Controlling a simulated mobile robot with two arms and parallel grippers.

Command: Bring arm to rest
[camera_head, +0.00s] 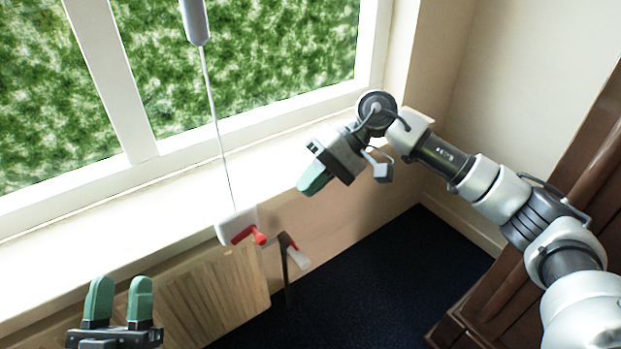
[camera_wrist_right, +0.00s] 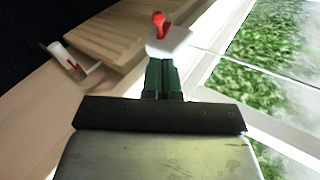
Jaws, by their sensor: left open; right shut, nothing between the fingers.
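My right gripper (camera_head: 308,186) is shut and empty, held in the air near the window sill at the middle of the head view. Its green fingers (camera_wrist_right: 160,68) are pressed together in the right wrist view. My left gripper (camera_head: 119,284) is open and empty at the lower left, its two green fingers upright with a gap between them. A white plate (camera_head: 228,222) with a red lever (camera_head: 245,235) is at the sill's edge, left of and below the right gripper. In the right wrist view the white plate (camera_wrist_right: 178,46) shows just beyond the fingertips; I cannot tell how far off.
A thin cord runs from the plate up to a grey cylinder (camera_head: 195,22) before the window. A slatted wooden panel (camera_head: 215,295) is below the sill (camera_head: 120,235). A dark post (camera_head: 287,280) with a white and red top stands beside it. Brown furniture (camera_head: 480,310) is at right; dark floor (camera_head: 390,270) is clear.

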